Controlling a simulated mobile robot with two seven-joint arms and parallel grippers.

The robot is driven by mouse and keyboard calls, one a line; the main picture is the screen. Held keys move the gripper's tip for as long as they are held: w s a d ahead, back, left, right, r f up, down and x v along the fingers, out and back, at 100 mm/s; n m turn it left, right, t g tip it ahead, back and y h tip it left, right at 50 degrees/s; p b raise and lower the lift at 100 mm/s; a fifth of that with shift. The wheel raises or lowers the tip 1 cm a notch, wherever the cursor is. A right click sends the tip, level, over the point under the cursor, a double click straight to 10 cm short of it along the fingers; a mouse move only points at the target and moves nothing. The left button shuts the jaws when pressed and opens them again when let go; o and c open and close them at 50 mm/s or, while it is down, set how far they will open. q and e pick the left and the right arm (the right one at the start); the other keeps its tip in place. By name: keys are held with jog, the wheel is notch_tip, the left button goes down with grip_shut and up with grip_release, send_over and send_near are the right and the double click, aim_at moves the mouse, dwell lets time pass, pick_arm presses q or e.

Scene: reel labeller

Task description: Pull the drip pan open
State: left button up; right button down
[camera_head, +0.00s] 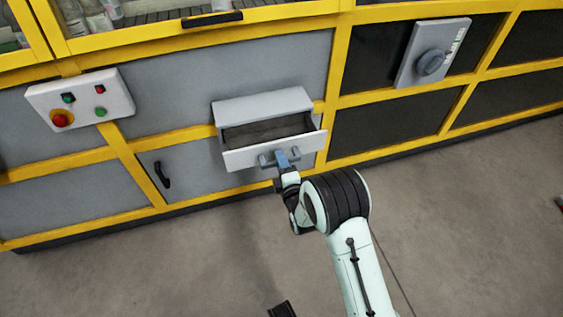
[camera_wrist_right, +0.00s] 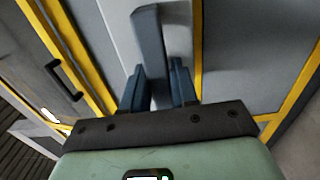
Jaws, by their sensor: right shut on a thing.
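The drip pan (camera_head: 247,158) is a light grey drawer in a grey housing (camera_head: 265,104) on the front of the yellow-framed machine. It stands partly pulled out, and its dark inside shows behind the front panel. My right gripper (camera_head: 283,161) is at the middle of the pan's front and is shut on its blue-grey handle. In the right wrist view the handle (camera_wrist_right: 149,50) stands between the two dark fingers of the gripper (camera_wrist_right: 158,88).
A control box (camera_head: 80,99) with red and green buttons is at the left. A grey box with a rotary switch (camera_head: 431,62) is at the upper right. A door with a black handle (camera_head: 162,175) is left of the pan. The floor (camera_head: 460,220) in front is clear.

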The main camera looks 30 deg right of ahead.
pick_arm(q)
jog(key=shift+w, duration=0.1)
pick_arm(e)
jog(key=shift+w, duration=0.1)
jog(key=c, duration=1)
grip_release()
jog(key=shift+o, duration=0.2)
pick_arm(q)
jog(key=shift+s+d+r+g+p, duration=0.2)
jog(key=shift+s+d+r+p, duration=0.15)
jog(key=shift+s, duration=0.25)
jog(key=shift+s+d+r+g+p, duration=0.25)
jog(key=shift+s+r+p, duration=0.1)
jog(key=shift+s+r, duration=0.15)
pick_arm(e)
jog(key=v, duration=1.3)
